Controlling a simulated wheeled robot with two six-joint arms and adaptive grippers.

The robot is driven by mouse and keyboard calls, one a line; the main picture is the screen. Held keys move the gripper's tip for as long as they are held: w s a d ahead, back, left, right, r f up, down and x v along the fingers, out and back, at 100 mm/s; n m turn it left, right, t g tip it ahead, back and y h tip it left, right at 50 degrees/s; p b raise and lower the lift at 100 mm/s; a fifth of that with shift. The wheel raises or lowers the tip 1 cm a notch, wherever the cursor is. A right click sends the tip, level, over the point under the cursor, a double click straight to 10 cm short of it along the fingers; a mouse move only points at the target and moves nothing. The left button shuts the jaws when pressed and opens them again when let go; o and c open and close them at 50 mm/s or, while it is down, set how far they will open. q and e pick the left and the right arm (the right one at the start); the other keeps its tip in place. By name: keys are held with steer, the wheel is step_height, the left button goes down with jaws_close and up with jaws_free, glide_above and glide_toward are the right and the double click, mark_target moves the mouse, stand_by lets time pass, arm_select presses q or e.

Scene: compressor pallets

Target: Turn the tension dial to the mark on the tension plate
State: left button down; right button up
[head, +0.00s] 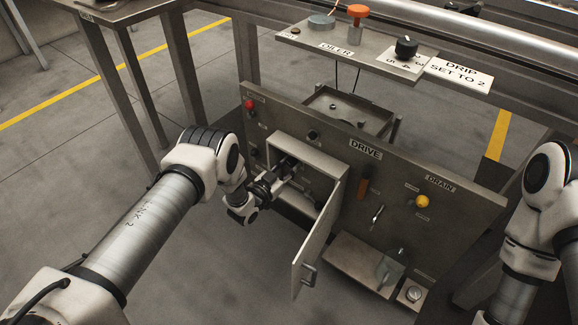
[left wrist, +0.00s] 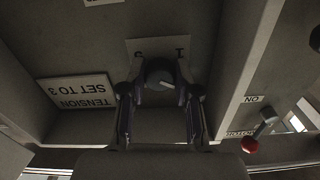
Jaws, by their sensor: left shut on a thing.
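The tension dial (left wrist: 160,74) is a dark round knob with a light pointer line, in front of a pale scale plate (left wrist: 143,46) with upside-down figures, partly hidden. The tension plate (left wrist: 76,95) reads "TENSION SET TO 3", upside down in the left wrist view. My left gripper (left wrist: 160,92) is shut on the dial, one finger on each side. The pointer line slants toward the lower right there. In the head view my left gripper (head: 284,170) reaches into the open box (head: 312,157) on the drive panel, hiding the dial. My right arm shows at the right edge, its gripper out of view.
The box door (head: 318,238) hangs open toward me, right of my left gripper. A red-knobbed lever (left wrist: 250,146) is beside the box. The drive panel (head: 350,185) also carries a yellow knob (head: 422,201). An oiler shelf (head: 345,48) with a black dial (head: 406,46) is above.

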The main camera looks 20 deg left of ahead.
arm_select(q)
steer(key=m+p, duration=0.1)
steer(key=m, duration=0.4)
steer(key=shift+a+r+m+p, duration=0.1)
steer(key=shift+m+p, duration=0.2)
steer(key=shift+m, duration=0.1)
steer(key=m+p, duration=0.1)
steer(key=m, duration=0.4)
steer(key=shift+m, duration=0.4)
steer(key=c, duration=0.8)
jaws_free()
